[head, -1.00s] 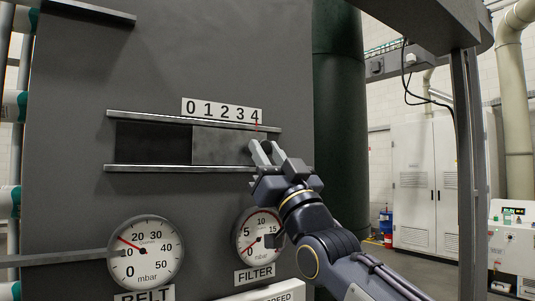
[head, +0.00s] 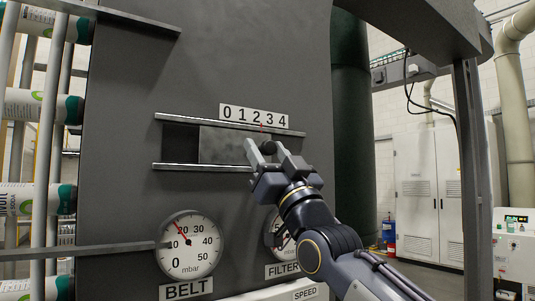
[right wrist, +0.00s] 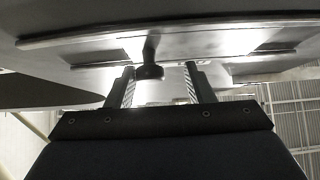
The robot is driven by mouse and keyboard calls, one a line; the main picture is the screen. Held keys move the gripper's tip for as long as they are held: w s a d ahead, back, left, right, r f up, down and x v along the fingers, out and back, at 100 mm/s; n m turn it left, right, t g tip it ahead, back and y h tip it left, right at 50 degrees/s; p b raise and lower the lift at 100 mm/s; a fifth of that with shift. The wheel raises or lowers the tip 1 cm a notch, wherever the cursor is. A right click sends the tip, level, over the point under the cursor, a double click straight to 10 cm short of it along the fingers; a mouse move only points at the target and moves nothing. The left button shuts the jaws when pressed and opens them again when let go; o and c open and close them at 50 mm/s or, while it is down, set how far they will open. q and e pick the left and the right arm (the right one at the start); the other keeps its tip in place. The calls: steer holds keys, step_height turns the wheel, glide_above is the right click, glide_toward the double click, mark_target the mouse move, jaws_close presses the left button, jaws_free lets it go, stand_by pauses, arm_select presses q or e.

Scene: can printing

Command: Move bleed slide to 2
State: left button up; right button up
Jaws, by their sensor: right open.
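The bleed slide (head: 222,145) is a grey plate between two horizontal rails. A dark opening shows at its left. Its red pointer (head: 262,125) stands under the 2 on the scale (head: 254,116), slightly toward the 3. The slide's dark round knob (head: 268,148) is at its right part. My right gripper (head: 266,150) is open, with its fingers on either side of the knob. In the right wrist view the knob (right wrist: 149,72) sits between the open fingers, closer to the left one, with a clear gap to the right one. My left gripper is not in view.
Below the slide are the BELT gauge (head: 190,244) and the FILTER gauge (head: 272,232), which my right arm partly hides. A grey bar (head: 90,252) runs in from the left to the BELT gauge. A dark green column (head: 350,130) stands right of the panel.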

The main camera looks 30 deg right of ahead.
steer(key=shift+d+h, duration=0.2)
steer(key=shift+h, duration=0.1)
steer(key=shift+f, duration=0.2)
steer(key=b+v, duration=0.5)
steer(key=v, duration=0.2)
steer(key=shift+s+f, duration=0.15)
steer(key=shift+s, duration=0.1)
